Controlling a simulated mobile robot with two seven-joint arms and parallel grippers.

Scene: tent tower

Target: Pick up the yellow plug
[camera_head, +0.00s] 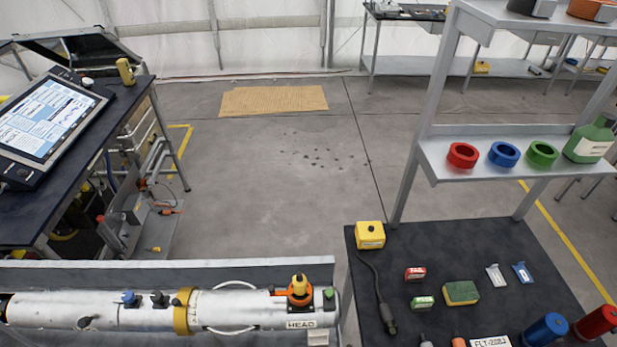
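A yellow plug (300,284) stands upright in an orange collar (300,298) on top of a long silver cylinder (240,308) at the lower left. The collar is near the cylinder's right end, above a "HEAD" label (300,324). How deep the plug sits in the collar cannot be told. Neither of my grippers shows in the head view.
Blue (129,298), black (159,299) and green (328,293) fittings also stand on the cylinder. At right, a dark table (440,240) holds a yellow box (370,235), a sponge (461,293) and small packets under a shelf (480,170).

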